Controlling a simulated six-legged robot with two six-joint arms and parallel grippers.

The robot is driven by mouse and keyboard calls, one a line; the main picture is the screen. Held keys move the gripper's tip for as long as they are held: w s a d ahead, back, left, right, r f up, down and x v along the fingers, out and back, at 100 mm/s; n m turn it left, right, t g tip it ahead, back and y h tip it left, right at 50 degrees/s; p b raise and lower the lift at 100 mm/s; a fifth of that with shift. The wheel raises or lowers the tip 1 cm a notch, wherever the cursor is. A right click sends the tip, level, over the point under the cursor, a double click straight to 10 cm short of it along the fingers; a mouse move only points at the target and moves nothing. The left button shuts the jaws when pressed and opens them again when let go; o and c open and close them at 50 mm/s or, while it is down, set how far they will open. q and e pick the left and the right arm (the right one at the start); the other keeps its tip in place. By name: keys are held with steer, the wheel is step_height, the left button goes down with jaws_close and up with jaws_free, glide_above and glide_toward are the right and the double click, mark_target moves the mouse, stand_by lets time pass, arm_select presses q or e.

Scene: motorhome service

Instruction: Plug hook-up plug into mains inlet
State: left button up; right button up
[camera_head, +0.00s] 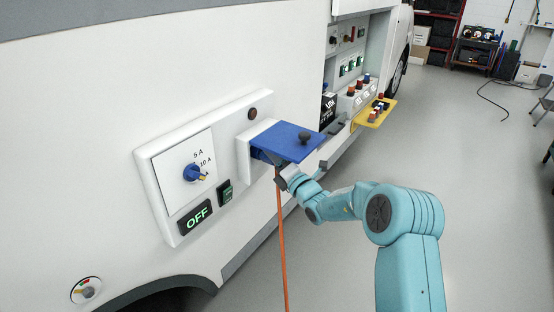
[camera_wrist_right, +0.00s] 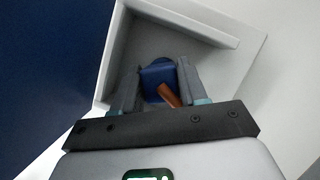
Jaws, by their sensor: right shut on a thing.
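The mains inlet is a white box (camera_head: 243,152) on the motorhome's side wall, with its blue flap (camera_head: 285,139) raised over the opening. My right gripper (camera_head: 281,174) is under the flap at the inlet's mouth, shut on the blue hook-up plug (camera_wrist_right: 157,78). An orange cable (camera_head: 280,240) hangs down from the plug; a short piece shows in the right wrist view (camera_wrist_right: 170,95). In that view the plug lies between both fingers, within the white inlet housing (camera_wrist_right: 240,70). The contacts are hidden, so I cannot tell how deep the plug sits. My left gripper is not in view.
Left of the inlet is a panel with a blue rotary knob (camera_head: 193,172), a lit OFF display (camera_head: 196,216) and a green switch (camera_head: 225,192). An open service bay (camera_head: 350,75) with a yellow tray (camera_head: 375,112) lies beyond.

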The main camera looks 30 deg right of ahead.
steer(key=shift+w+a, duration=0.15)
steer(key=shift+w, duration=0.1)
steer(key=o, duration=1.2)
steer(key=shift+w, duration=0.1)
steer(key=shift+c, duration=0.2)
steer(key=s+f+b, duration=0.1)
steer(key=s+f, duration=0.2)
steer(key=s, duration=1.3)
steer(key=shift+d, duration=0.4)
